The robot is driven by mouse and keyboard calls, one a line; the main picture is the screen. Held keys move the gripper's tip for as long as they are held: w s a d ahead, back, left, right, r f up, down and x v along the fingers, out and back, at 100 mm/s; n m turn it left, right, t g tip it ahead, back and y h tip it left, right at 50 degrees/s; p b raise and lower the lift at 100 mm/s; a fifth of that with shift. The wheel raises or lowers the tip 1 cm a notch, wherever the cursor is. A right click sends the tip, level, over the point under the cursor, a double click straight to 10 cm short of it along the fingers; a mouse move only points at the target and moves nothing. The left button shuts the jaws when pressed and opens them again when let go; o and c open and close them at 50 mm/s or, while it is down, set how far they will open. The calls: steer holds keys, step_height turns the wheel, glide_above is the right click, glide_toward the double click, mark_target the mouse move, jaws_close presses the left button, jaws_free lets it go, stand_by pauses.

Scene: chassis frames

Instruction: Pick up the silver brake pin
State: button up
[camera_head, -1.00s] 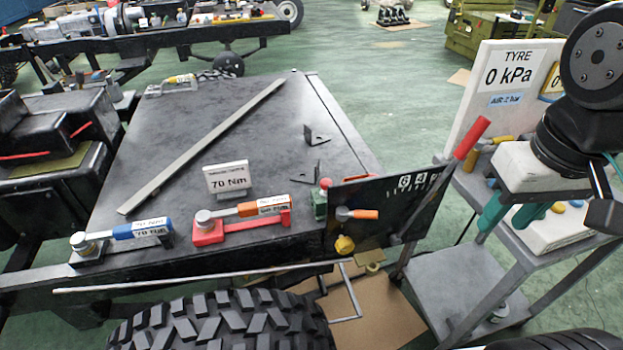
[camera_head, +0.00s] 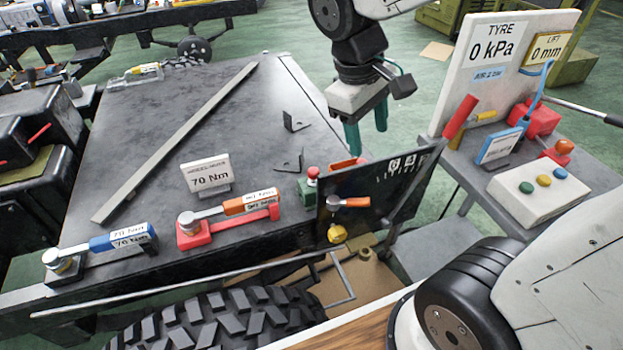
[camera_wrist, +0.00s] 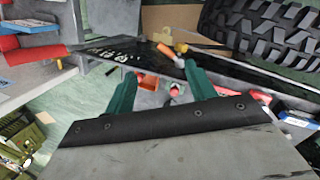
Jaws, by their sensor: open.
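My gripper (camera_head: 367,138) hangs fingers-down just behind the black marked panel (camera_head: 405,188) in the head view. Its two teal fingers are apart and nothing shows between them. In the wrist view my gripper (camera_wrist: 161,72) spreads over an orange piece (camera_wrist: 148,82) beside the panel (camera_wrist: 130,50). A small orange piece (camera_head: 345,163) also shows behind the panel's top edge in the head view. An orange-handled lever with a silver end (camera_head: 347,202) is on the panel's front. I cannot make out a silver brake pin for certain; the panel hides part of the area below the fingers.
A black bench (camera_head: 215,125) carries a "70 Nm" sign (camera_head: 206,174), a blue-handled wrench (camera_head: 122,237) and a red wrench holder (camera_head: 205,235). A grey cart (camera_head: 470,185) with a tyre gauge board (camera_head: 490,70) stands right. A tyre (camera_head: 215,320) lies in front.

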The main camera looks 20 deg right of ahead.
steer(key=w+a+f+n+h, duration=0.2)
steer(key=w+a+f+n, duration=0.2)
steer(key=w+f, duration=0.4)
steer(key=n+t+h, duration=0.2)
steer(key=n+h, duration=0.5)
steer(key=n, duration=0.3)
glide_toward(313, 170)
steer(key=d, duration=0.1)
steer(key=d+f, duration=0.1)
steer(key=s+d+f, duration=0.1)
steer(key=d, duration=0.1)
steer(key=shift+f, duration=0.1)
steer(key=shift+w+a+f+n+t+h, duration=0.1)
steer(key=shift+w+f+n+t+h, duration=0.15)
steer(key=shift+n+t, duration=0.25)
steer(key=shift+w+a+f+n+t+h, duration=0.1)
steer(key=shift+n+t+h, duration=0.3)
steer(key=shift+n, duration=0.1)
steer(key=shift+w+d+f, duration=0.1)
steer(key=shift+d+f, duration=0.05)
steer(key=shift+d, duration=0.05)
steer(key=x, duration=0.7)
steer(key=shift+d+f, duration=0.1)
steer(key=shift+f, duration=0.1)
steer(key=c, duration=1.1)
